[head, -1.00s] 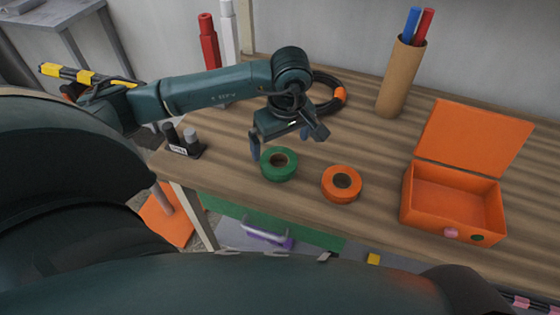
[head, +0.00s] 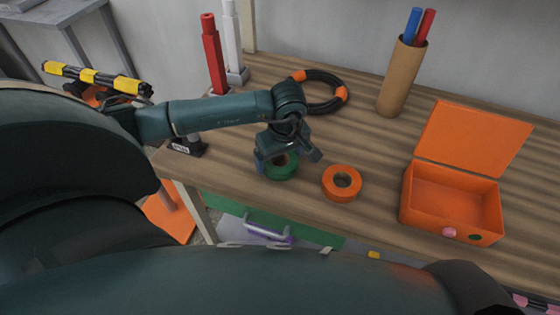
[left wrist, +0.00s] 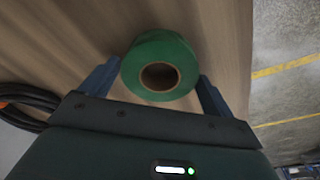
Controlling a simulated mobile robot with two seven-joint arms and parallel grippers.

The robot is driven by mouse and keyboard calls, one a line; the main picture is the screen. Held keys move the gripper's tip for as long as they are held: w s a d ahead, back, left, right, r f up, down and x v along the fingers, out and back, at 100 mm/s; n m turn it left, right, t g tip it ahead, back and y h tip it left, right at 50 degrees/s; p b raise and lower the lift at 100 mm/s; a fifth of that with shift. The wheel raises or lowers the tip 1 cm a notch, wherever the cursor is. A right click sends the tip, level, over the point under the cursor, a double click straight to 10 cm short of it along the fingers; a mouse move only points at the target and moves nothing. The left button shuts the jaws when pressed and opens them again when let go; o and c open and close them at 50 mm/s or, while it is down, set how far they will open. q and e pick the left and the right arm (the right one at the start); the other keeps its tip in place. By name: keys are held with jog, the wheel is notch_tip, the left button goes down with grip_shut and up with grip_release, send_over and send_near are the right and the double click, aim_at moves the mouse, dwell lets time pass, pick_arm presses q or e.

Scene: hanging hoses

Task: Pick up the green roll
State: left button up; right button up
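The green roll (head: 281,171) lies on the wooden table near its front edge, partly hidden under my left gripper in the head view. My left gripper (head: 284,160) is directly over it, pointing down. In the left wrist view, the green roll (left wrist: 160,65) lies between the two spread fingers of the left gripper (left wrist: 158,85), one finger on each side. Small gaps seem to remain, and whether a finger touches the roll cannot be told. My right gripper is not in view.
An orange roll (head: 342,183) lies just right of the green one. An open orange box (head: 452,200) stands further right. A cardboard tube with pens (head: 396,90) and a coiled black hose (head: 323,108) are behind. A small black holder (head: 188,147) sits left.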

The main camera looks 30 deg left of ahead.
pick_arm(q)
jog(key=c, duration=0.7)
jog(key=shift+c, duration=0.3)
jog(key=shift+r, duration=0.1)
